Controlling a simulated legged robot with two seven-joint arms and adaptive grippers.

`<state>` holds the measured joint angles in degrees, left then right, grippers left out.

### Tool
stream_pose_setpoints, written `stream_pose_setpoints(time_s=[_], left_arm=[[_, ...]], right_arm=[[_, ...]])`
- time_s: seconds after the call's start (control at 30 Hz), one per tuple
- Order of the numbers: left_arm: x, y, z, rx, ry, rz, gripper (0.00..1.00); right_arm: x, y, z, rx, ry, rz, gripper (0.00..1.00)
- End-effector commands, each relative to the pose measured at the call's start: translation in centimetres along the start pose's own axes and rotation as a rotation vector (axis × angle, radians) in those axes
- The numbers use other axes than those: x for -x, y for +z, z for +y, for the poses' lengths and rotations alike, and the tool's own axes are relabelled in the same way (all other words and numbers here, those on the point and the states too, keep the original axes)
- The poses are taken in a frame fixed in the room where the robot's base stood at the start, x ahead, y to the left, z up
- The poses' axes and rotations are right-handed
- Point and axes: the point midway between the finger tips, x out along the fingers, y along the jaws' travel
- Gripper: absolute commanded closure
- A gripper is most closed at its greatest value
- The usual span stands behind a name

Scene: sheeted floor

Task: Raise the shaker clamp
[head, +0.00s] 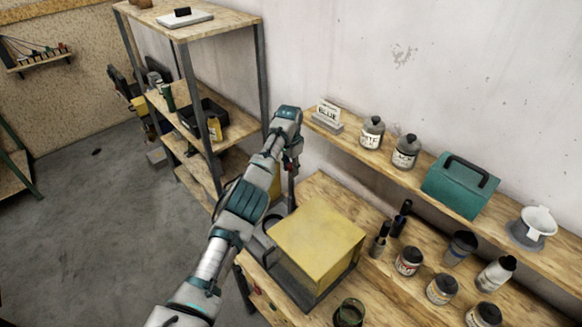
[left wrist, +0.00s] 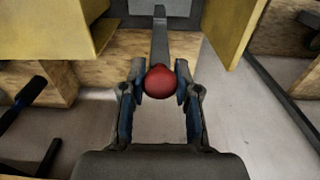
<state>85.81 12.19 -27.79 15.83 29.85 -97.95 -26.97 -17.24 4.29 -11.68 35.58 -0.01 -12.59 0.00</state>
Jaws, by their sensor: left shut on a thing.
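The shaker is a yellow box-shaped machine (head: 318,238) on a dark base on the wooden workbench. In the left wrist view, a grey lever (left wrist: 160,42) ends in a round red knob (left wrist: 161,82), with yellow panels (left wrist: 48,30) to either side. My left gripper (left wrist: 160,76) is shut on the red knob, one finger on each side. In the head view my left arm reaches up behind the shaker and its gripper (head: 290,172) points down at the far left of it. There the knob and lever are mostly hidden. My right gripper is not in view.
Bottles and jars (head: 408,261) stand on the workbench right of the shaker. A wall shelf (head: 345,140) above holds bottles, a teal box (head: 460,186) and a white cup. A wooden rack (head: 222,20) stands behind my arm.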

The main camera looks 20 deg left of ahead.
Motion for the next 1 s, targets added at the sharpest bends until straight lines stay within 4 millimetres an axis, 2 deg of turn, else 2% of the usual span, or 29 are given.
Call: stream_pose_setpoints(time_s=[0.03, 0.17, 0.2, 0.27, 0.3, 0.5, 0.6, 0.87, 1.0], left_arm=[[-0.5, 0.2, 0.1, 0.002, 0.005, -0.01, 1.0], [-0.5, 0.2, 0.1, 0.002, 0.006, -0.008, 1.0], [-0.5, 0.2, 0.1, 0.002, 0.007, -0.008, 0.62], [-0.4, 0.2, 0.1, 0.002, 0.006, -0.006, 0.47], [-0.4, 0.1, 0.1, 0.001, 0.006, -0.005, 0.44], [-0.1, 0.0, 0.1, 0.001, 0.004, -0.001, 0.44], [0.0, 0.0, 0.1, 0.001, 0.003, 0.0, 0.44], [0.0, 0.0, -0.2, 0.0, 0.002, 0.013, 0.44], [-0.1, 0.3, -1.0, 0.001, 0.0, 0.055, 0.44]], right_arm=[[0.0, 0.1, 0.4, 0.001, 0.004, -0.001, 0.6], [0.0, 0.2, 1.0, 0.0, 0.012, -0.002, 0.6], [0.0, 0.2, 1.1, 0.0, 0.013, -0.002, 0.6], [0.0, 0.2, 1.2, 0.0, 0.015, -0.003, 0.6], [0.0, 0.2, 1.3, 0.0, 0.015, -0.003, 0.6], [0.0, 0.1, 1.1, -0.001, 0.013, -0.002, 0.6], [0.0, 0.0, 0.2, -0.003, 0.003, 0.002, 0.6], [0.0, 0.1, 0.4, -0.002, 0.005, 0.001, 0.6], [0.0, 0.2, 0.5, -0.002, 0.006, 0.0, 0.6]])
